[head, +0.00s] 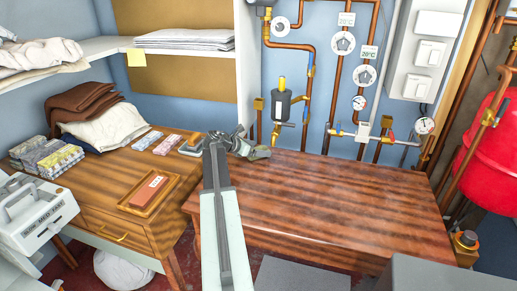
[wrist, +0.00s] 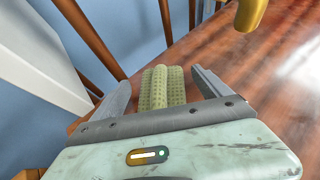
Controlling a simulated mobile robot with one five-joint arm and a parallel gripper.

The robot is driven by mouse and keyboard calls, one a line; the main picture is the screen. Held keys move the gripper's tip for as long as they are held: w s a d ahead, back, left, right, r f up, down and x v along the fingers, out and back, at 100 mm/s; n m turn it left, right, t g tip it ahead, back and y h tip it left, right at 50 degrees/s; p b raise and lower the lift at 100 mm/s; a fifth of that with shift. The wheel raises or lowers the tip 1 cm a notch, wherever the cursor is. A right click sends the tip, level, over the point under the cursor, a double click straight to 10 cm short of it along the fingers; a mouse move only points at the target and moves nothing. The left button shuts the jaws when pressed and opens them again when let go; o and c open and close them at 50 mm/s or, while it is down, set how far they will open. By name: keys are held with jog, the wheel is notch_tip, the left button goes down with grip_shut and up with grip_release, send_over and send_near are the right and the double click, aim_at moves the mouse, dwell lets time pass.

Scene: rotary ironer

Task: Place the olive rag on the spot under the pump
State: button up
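The olive rag (wrist: 163,88) shows in the wrist view as a ribbed yellow-green bundle between the two fingers of my gripper (wrist: 163,85). It stands out in front of the wall and the table's back edge. A narrow gap shows on its left, and its lower end is hidden by the gripper body. The pump (head: 282,105), a dark cylinder with a yellow top, is on the wall right of my gripper. No marked spot is distinguishable below it.
Copper pipes and gauges (head: 343,43) line the wall behind the table. A wooden desk (head: 110,185) at left holds folded cloths (head: 108,125), small packs and a tray (head: 150,192). A brass part (wrist: 250,12) is at the wrist view's top. Most of the red-brown table is clear.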

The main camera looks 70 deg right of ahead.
jog(key=shift+r, duration=0.25)
jog(key=p+v, duration=0.5)
jog(key=v, duration=0.5)
jog(key=shift+w+a+r+p, duration=0.15)
jog(key=shift+a+r+p, duration=0.1)
jog(key=shift+p, duration=0.1)
jog(key=shift+w+a+r, duration=0.1)
jog(key=shift+w+a, duration=0.2)
jog(key=shift+a, duration=0.2)
